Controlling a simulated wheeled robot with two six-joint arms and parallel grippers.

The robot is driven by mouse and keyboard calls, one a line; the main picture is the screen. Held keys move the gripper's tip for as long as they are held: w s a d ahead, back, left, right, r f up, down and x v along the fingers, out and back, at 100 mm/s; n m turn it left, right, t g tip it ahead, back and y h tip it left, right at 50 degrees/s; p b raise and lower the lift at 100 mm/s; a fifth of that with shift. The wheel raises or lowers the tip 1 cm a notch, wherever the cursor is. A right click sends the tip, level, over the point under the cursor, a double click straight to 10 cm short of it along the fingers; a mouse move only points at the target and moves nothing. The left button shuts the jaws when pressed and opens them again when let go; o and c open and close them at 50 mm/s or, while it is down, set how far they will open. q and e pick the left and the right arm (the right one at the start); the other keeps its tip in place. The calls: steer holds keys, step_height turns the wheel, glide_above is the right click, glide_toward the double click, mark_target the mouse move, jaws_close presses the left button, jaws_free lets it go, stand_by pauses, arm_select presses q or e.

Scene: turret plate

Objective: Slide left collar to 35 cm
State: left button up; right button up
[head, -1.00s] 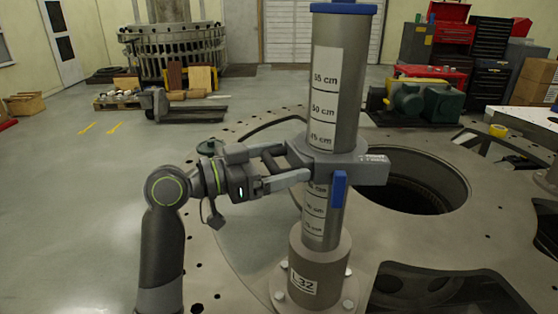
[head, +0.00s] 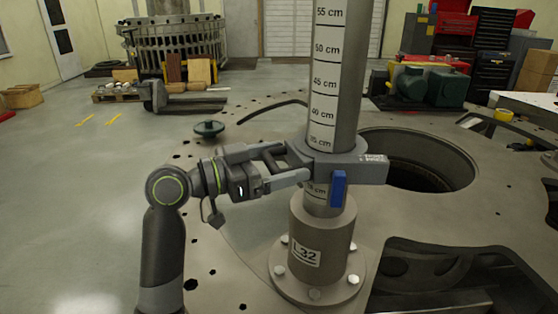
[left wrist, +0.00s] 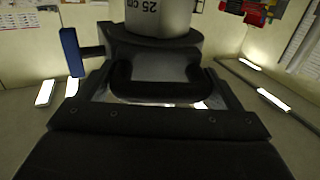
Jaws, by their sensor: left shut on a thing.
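The grey collar (head: 345,167) sits around the upright post (head: 338,70), which has a white centimetre scale. The 35 cm label shows just above the collar's top edge. A blue lever (head: 339,188) hangs on the collar's front. My left gripper (head: 292,166) reaches in from the left and is shut on the collar's dark handle, which shows in the left wrist view (left wrist: 155,90). That view also shows a 25 cm label on the post (left wrist: 155,14). The post stands in a flanged base marked L32 (head: 320,245). My right gripper is not in view.
The bolted base flange is on a wide grey plate (head: 240,200) with holes. A large round opening (head: 425,178) lies behind and right of the post. A dark knob-like part (head: 208,129) stands at the plate's back left. Pallets and tool cabinets are far behind.

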arm_select(q)
steer(key=o, duration=1)
steer(key=shift+w, duration=0.15)
steer(key=shift+b+v, duration=1.9)
steer(key=shift+v, duration=6.75)
